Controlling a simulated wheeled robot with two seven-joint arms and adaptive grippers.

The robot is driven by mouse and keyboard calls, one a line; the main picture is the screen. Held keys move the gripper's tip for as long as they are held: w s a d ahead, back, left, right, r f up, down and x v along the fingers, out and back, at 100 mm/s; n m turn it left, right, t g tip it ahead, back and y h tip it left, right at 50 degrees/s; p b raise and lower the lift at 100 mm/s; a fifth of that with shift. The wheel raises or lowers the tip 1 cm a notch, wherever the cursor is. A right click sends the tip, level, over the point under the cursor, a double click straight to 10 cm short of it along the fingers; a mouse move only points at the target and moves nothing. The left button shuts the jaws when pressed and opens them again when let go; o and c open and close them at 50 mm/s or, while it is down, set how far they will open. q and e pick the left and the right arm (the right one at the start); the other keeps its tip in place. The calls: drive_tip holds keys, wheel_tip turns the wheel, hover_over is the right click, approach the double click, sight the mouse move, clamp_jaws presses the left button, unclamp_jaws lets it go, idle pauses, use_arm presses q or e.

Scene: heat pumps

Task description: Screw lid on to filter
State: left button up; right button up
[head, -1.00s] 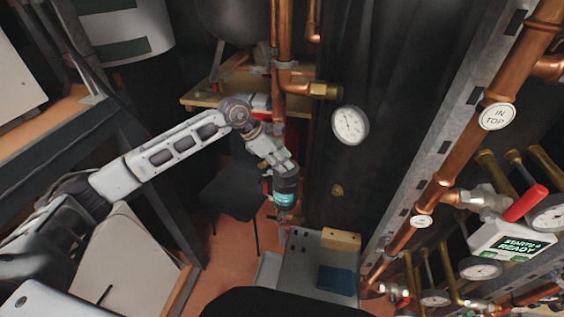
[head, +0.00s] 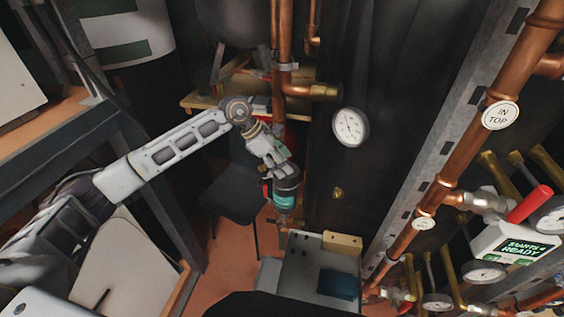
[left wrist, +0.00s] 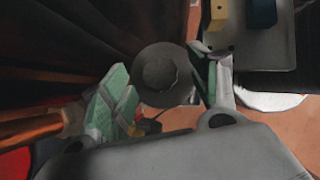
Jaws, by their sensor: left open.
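The filter (head: 286,194) is a dark cylinder with a teal band, below the copper pipes near the middle of the head view. Its dark round top, seemingly the lid (left wrist: 160,75), shows between my fingers in the left wrist view. I cannot tell from here whether the lid is threaded down. My left gripper (head: 279,166) is just above the filter, with green-padded fingers. In the left wrist view the gripper (left wrist: 165,82) is open, its fingers apart on either side of the dark top; contact cannot be told. My right gripper is not in view.
Copper pipes (head: 282,60) run down beside my left wrist, and a round gauge (head: 350,127) is to the right. A grey box (head: 306,262) with a blue block (head: 338,284) and a tan block (head: 342,243) stands below. A dark chair (head: 231,200) is behind.

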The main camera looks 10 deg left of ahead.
use_arm(q)
drive_tip(key=v, duration=1.2)
idle(0.4)
